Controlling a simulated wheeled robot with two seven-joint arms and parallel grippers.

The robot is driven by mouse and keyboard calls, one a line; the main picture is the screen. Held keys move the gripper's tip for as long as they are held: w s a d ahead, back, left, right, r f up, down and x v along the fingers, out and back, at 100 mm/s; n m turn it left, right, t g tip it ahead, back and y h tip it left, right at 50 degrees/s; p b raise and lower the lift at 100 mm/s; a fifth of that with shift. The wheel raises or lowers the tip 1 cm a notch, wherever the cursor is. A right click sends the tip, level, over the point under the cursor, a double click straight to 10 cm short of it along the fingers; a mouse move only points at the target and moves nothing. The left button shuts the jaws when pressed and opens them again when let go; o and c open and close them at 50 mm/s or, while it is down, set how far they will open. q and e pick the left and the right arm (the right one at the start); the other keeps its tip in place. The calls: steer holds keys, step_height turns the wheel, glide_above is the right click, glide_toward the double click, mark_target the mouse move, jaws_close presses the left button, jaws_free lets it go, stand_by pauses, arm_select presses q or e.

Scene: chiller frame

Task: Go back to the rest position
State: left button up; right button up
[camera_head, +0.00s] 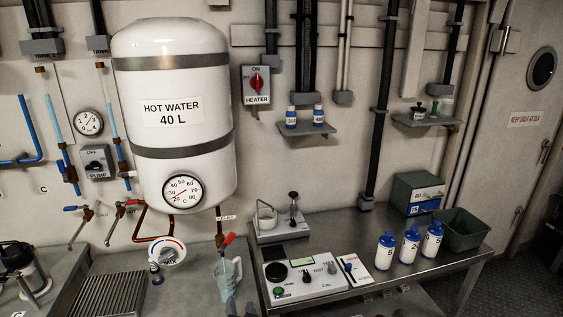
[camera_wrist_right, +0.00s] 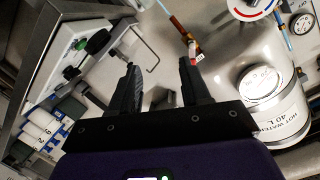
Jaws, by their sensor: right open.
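My right gripper (camera_wrist_right: 158,66) shows in the right wrist view with its two dark fingers spread apart. Nothing is held between them. My left gripper is in neither view. The wrist view is turned over, with the white hot water tank (camera_wrist_right: 272,88) to the right of the fingers and the bench equipment to their left. A red-handled tap (camera_wrist_right: 195,50) shows beyond the right finger.
The tank (camera_head: 172,110) hangs on the wall above a clear jug (camera_head: 227,277) under the red-handled tap (camera_head: 227,240). A control box (camera_head: 305,278), several blue-capped bottles (camera_head: 409,245) and a green bin (camera_head: 462,229) stand on the right bench. Bare steel (camera_head: 345,232) shows behind the control box.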

steer(key=s+d+f+n+g+h, duration=0.1)
steer(key=s+d+f+g, duration=0.15)
steer(key=d+f, duration=0.55)
steer(key=s+d+f+g, duration=0.2)
steer(key=d+f+g, duration=0.15)
steer(key=f, duration=0.85)
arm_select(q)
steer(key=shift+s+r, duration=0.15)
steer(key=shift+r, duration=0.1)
arm_select(e)
steer(key=s+d+f+g, duration=0.2)
steer(key=s+f+g, duration=0.1)
steer(key=s, duration=0.4)
steer(key=s+d+f+g, duration=0.3)
steer(key=s+f, duration=0.2)
steer(key=s, duration=0.1)
steer(key=s+d+f+g+y, duration=0.1)
steer(key=s+d+f+g, duration=0.1)
steer(key=s, duration=0.5)
step_height(320, 180, down, 3)
steer(key=shift+s+d+r+g, duration=0.2)
steer(key=shift+s+d+g, duration=0.15)
steer(key=shift+d, duration=0.4)
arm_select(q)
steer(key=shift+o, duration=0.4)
arm_select(e)
steer(key=shift+w, duration=0.1)
